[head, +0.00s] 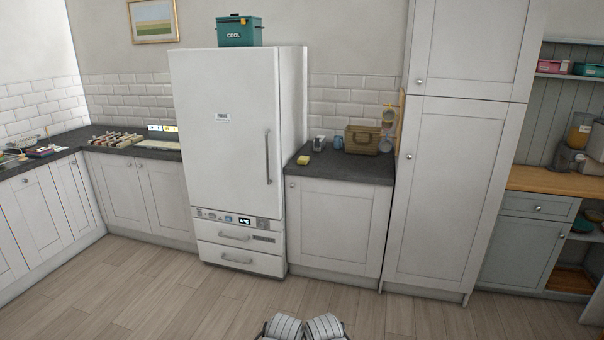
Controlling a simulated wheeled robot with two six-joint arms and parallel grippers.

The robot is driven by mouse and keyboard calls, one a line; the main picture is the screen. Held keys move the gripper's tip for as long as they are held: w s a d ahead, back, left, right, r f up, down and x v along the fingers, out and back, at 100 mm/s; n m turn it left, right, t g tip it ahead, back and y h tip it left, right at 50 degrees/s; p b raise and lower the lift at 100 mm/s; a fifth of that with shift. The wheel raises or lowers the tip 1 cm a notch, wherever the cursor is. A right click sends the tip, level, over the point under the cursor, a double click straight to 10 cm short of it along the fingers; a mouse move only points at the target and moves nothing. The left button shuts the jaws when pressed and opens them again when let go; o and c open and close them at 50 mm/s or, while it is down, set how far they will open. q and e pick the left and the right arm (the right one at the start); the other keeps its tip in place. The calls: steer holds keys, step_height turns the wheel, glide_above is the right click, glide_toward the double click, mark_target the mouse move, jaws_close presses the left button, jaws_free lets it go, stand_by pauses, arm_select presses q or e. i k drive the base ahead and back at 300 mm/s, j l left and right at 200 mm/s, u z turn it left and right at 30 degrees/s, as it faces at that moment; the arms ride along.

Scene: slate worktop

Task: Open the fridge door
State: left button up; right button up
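The white fridge (225,130) stands against the back wall, left of centre. Its large door is shut, with a label on its front and a vertical bar handle (267,157) near the right edge. Below the door are a control panel with a lit display (244,220) and two drawers (237,247) with curved handles, both shut. Two white, rounded parts of mine show at the bottom edge, well short of the fridge. No gripper fingers can be seen.
A teal "COOL" box (239,32) sits on top of the fridge. Slate worktops flank it; the right one (340,168) holds a yellow sponge (304,160) and a brown box (362,139). A tall cupboard (440,180) stands further right. The wooden floor (200,300) before the fridge is clear.

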mark_target(225, 101)
steer(key=i, duration=1.45)
steer(key=i+l+u, duration=0.2)
steer(key=i+u, duration=0.2)
steer(key=i, duration=0.25)
steer(key=i+l+u, duration=0.4)
steer(key=i, duration=0.2)
steer(key=i+l+u, duration=0.45)
steer(key=i+l, duration=0.1)
